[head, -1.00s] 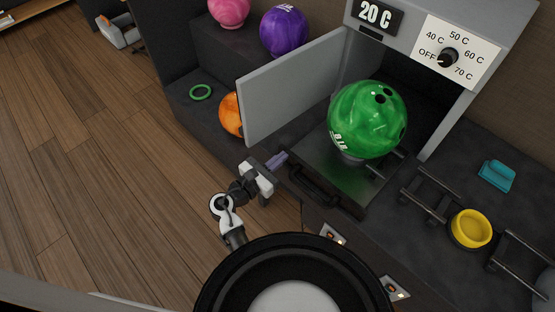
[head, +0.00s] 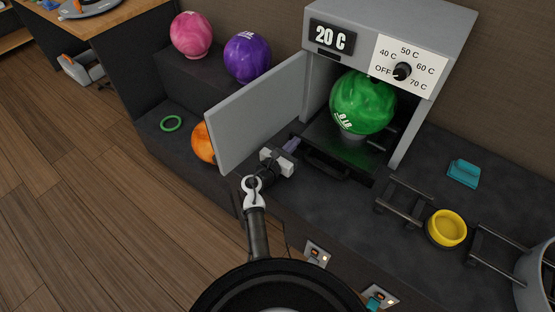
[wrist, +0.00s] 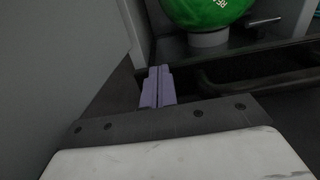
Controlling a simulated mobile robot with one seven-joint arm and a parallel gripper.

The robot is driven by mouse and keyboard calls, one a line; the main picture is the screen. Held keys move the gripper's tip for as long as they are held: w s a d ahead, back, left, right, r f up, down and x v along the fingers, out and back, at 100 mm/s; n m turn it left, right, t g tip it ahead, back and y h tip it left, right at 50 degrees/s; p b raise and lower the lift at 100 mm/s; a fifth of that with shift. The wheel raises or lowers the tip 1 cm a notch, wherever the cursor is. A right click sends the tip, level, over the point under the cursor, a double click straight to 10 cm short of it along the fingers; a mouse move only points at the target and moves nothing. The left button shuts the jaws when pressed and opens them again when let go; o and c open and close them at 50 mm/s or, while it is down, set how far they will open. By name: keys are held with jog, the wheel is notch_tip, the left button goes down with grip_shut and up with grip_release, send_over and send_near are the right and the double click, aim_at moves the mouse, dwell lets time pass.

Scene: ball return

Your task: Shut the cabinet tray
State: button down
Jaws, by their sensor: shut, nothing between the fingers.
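The cabinet (head: 455,20) is a grey box with its door (head: 262,112) swung open to the left. Its dark tray (head: 338,150) has a black bar handle (head: 325,166) on its front edge and is mostly inside the cabinet. A green bowling ball (head: 362,102) sits on a round support on the tray; its lower part shows in the wrist view (wrist: 208,10). My gripper (head: 292,146) is shut and empty, between the door and the tray handle. In the wrist view its purple fingertips (wrist: 157,88) are together, just left of the handle (wrist: 255,78).
A dial (head: 402,71) and a 20 C display (head: 332,39) are on the cabinet front. A yellow ring-shaped dish (head: 446,228) and a teal object (head: 463,173) lie right. Orange (head: 203,143), purple (head: 247,57) and pink (head: 190,35) balls stand left.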

aim_at(308, 135)
jog(key=b+x, duration=0.1)
jog(key=x, duration=0.8)
jog(key=shift+w+d+b, duration=0.15)
jog(key=shift+w+b, duration=0.1)
jog(key=shift+b, duration=0.1)
